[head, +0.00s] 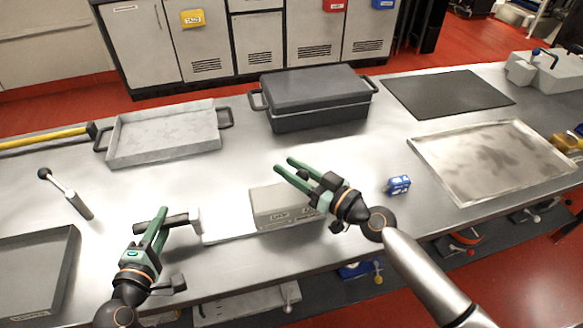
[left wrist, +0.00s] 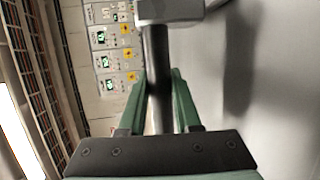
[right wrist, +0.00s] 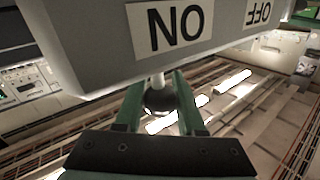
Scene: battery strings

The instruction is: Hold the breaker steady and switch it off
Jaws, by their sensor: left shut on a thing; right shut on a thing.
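The breaker (head: 285,207) is a pale grey box near the table's front middle, with a dark handle (head: 176,220) on a light bracket at its left. My left gripper (head: 160,222) is shut on this handle; the left wrist view shows the black bar (left wrist: 157,75) between the green fingers. The right wrist view shows the breaker's grey face with an ON label (right wrist: 175,22) and an OFF label (right wrist: 259,12). My right gripper (head: 283,166) is shut on the lever's dark ball knob (right wrist: 160,100), by the ON label.
Behind are a shallow grey tray (head: 163,151), a dark lidded box (head: 315,92) and a black mat (head: 445,94). A stained tray (head: 495,160) lies right. A loose lever (head: 67,195) and a dark tray (head: 68,270) are left.

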